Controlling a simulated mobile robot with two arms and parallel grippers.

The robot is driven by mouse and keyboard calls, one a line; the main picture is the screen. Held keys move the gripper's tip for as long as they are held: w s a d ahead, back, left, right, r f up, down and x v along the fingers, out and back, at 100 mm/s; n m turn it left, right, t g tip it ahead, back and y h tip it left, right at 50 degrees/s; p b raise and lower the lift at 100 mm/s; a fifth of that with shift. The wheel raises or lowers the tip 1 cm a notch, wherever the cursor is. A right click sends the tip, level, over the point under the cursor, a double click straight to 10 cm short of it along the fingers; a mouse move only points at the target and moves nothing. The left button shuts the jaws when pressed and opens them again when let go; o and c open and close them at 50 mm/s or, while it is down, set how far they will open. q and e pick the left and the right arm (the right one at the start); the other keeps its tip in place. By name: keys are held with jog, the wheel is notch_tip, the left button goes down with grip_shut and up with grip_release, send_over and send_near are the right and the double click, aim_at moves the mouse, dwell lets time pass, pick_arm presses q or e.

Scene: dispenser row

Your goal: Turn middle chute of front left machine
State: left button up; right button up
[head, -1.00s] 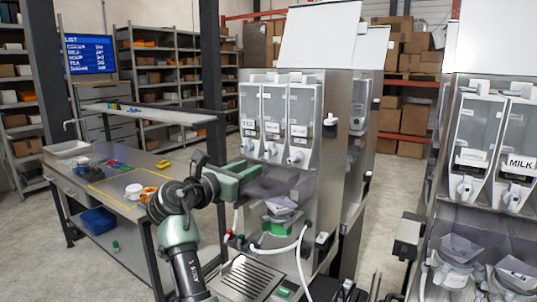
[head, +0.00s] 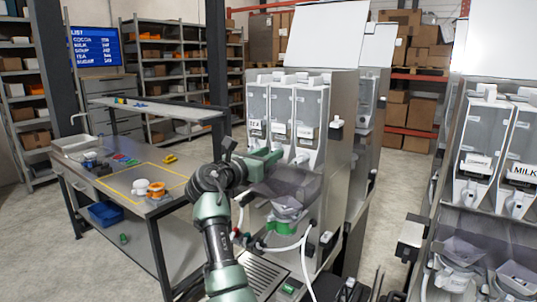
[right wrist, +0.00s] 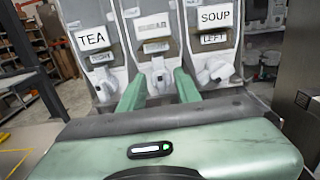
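The front left machine (head: 345,150) has three clear hoppers in a row, each with a white chute below. The middle chute (right wrist: 160,76) shows in the right wrist view between the TEA chute (right wrist: 103,88) and the SOUP chute (right wrist: 215,70). The middle label is too blurred to read. My right gripper (right wrist: 159,78) is open, its two green fingers apart on either side of the middle chute. I cannot tell whether they touch it. In the head view the right gripper (head: 276,154) reaches the chute row from the left and partly hides it. My left gripper is out of view.
A second machine with a MILK hopper (head: 520,172) stands at the right. A workbench (head: 110,205) with a white cup (head: 140,187) stands at the left. Below the chutes are a grey funnel (head: 287,208), white hoses and a drip tray (head: 262,275).

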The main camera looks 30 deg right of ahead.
grip_shut()
jog(key=shift+m, duration=0.3)
jog(key=shift+s+d+f+m+b, duration=0.15)
jog(key=shift+m+b, duration=1.55)
jog(key=shift+m, duration=2.15)
jog(key=shift+s+a+f+m+b, duration=0.1)
jog(key=shift+f+m+b, duration=0.2)
jog(key=shift+m+b, duration=2.5)
jog(key=shift+s+d+f+m+b, duration=0.15)
jog(key=shift+m+b, duration=0.5)
jog(key=shift+m, duration=4.2)
jog(key=shift+w+m, duration=0.1)
jog(key=shift+m, duration=0.2)
